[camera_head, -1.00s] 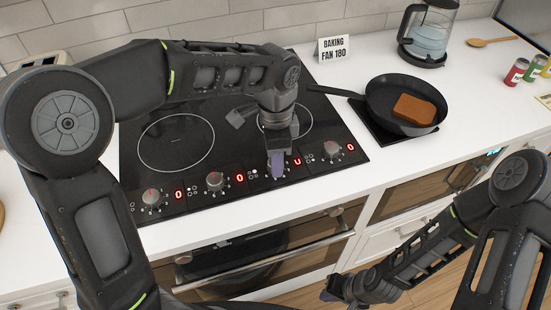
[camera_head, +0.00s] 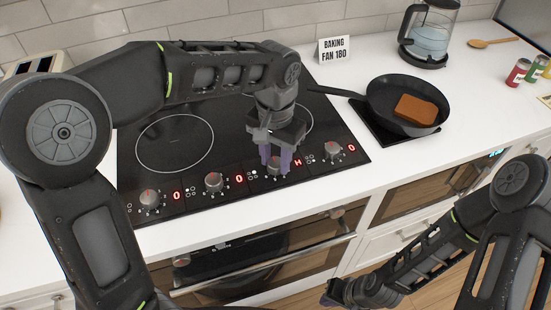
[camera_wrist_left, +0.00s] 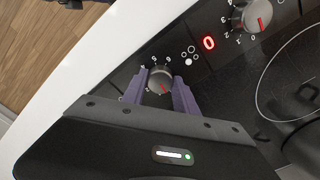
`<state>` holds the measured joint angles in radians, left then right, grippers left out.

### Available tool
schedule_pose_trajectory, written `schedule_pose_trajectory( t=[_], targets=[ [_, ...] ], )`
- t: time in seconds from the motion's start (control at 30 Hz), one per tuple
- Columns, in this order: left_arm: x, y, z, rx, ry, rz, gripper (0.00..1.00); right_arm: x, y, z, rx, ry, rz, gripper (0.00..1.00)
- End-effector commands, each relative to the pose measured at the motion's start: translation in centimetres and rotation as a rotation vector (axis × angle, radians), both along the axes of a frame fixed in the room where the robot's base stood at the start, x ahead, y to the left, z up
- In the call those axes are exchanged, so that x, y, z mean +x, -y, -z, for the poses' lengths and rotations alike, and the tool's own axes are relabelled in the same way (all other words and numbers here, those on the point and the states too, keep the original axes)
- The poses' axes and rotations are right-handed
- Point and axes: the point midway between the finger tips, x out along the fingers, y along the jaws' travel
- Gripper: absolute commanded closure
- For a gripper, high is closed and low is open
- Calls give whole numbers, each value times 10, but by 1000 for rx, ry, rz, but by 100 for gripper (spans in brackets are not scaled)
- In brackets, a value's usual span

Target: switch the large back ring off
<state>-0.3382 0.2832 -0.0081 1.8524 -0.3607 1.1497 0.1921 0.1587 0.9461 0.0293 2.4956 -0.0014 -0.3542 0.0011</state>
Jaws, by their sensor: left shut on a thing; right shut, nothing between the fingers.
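The black hob (camera_head: 225,150) has a row of knobs along its front edge. My left gripper (camera_head: 276,168) is shut on the third knob from the left. In the left wrist view this knob (camera_wrist_left: 160,80) sits between the purple fingers, its red mark showing. The red display (camera_head: 297,162) beside it reads what looks like H. A large ring (camera_head: 175,143) shows at the left of the hob; another ring (camera_head: 306,124) is partly hidden behind my left gripper. Which ring this knob serves I cannot tell. My right gripper (camera_head: 332,291) is shut and empty, low in front of the counter.
The other knobs, left (camera_head: 150,198), second (camera_head: 213,182) and right (camera_head: 333,147), have displays reading 0. A frying pan (camera_head: 385,97) with a brown slab stands right of the hob. A kettle (camera_head: 427,35) and a sign (camera_head: 334,50) stand behind. Cans (camera_head: 518,72) are far right.

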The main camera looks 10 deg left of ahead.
Motion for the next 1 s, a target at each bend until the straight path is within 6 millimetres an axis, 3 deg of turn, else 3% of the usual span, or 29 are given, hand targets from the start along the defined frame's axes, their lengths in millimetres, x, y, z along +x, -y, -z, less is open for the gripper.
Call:
schedule_pose_trajectory(
  t=[0.3,0.7,0.73,1.0],
  targets=[
    [1,0,-1,-1,3,-100,100,0,0,2,0,0,0,100],
    [1,0,-1,-1,3,-108,100,0,0,2,0,0,0,100],
    [1,0,-1,-1,3,-107,64,0,0,2,0,0,0,100],
    [0,0,0,0,1,-106,43,0,0,2,0,0,0,100]
  ],
)
